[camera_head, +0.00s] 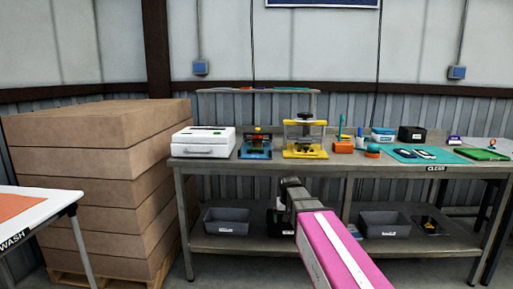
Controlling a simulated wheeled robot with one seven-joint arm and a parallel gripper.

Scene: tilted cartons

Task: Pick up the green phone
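A flat green object (482,154) lies at the right end of the workbench, and it is too small to tell if it is a phone. My pink arm (340,255) with a white stripe reaches up from the bottom of the picture to a dark joint (291,184) in front of the bench's front edge. My gripper's fingers cannot be made out against the dark shapes below that joint. The green object is well to the right of my arm and apart from it.
The workbench (330,167) bears a white case (203,142), a blue device (256,149), a yellow device (305,143), a black box (411,134) and a teal mat (438,157). Grey bins (226,221) stand on its lower shelf. Stacked cartons (90,190) and a white table (40,203) are at left.

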